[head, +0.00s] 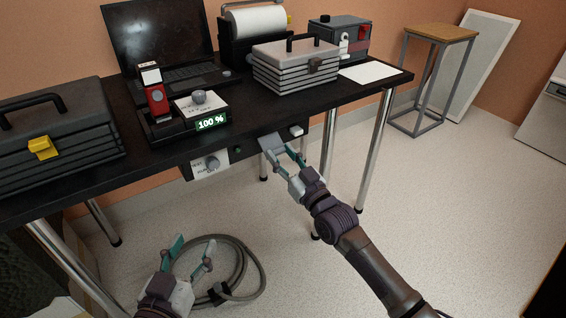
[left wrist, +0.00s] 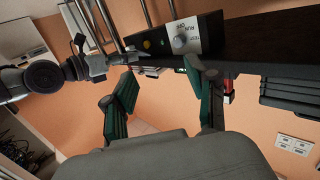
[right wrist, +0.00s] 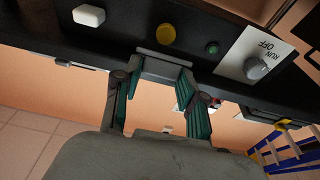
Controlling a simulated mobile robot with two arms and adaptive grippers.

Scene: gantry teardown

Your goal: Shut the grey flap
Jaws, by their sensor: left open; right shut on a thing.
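The grey flap (head: 271,143) stands out from the front of the black control panel under the table edge. In the right wrist view the flap (right wrist: 162,67) lies between the fingertips, and a yellow button (right wrist: 166,34) shows uncovered beside it. My right gripper (head: 285,155) is shut on the flap; it also shows in the right wrist view (right wrist: 157,84). My left gripper (head: 191,248) is open and empty, low in front of the table; its fingers also show in the left wrist view (left wrist: 160,80).
The panel also carries a white button (head: 296,131), a green button (head: 238,150) and a knob on a white label (head: 198,171). A coiled grey hose (head: 258,270) lies on the floor near my left gripper. A chrome table leg (head: 375,150) stands right of the panel.

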